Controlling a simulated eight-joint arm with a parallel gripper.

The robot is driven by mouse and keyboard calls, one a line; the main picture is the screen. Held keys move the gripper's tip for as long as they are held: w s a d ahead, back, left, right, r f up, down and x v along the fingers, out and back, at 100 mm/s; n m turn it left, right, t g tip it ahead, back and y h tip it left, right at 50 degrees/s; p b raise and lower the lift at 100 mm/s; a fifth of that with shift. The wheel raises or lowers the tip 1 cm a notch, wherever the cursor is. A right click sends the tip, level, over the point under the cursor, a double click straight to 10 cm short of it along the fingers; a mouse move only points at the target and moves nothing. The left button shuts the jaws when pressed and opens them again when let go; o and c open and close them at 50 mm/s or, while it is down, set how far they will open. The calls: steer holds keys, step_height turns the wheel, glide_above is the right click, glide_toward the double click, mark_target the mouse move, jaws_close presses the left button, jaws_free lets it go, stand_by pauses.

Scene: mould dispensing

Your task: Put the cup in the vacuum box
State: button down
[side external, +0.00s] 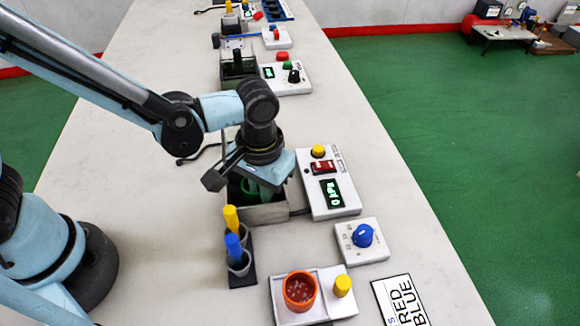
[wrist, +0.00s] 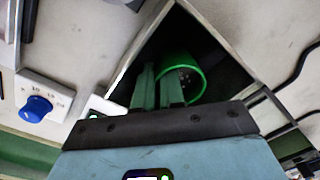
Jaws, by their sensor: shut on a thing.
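A green cup (wrist: 186,68) shows in the wrist view, inside the dark opening of an open box, with some small bits at its bottom. My gripper (wrist: 160,88) is shut on the cup's near wall. In the side view, the open metal box (side external: 266,215) stands beside the white control panel, and my gripper (side external: 256,188) reaches down into it. The green cup is mostly hidden there by my wrist. Whether the cup touches the box floor I cannot tell.
A control panel (side external: 315,205) with a green display stands right of the box. A blue knob unit (side external: 347,244), an orange cup (side external: 287,290) on a white base and a holder (side external: 241,279) with yellow and blue sticks stand in front. Another box (side external: 228,75) is farther back.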

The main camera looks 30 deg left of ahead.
steer(key=shift+f, duration=0.2)
steer(key=c, duration=1.2)
jaws_free()
steer(key=shift+o, duration=0.2)
steer(key=shift+r, duration=0.15)
steer(key=shift+r, duration=3.4)
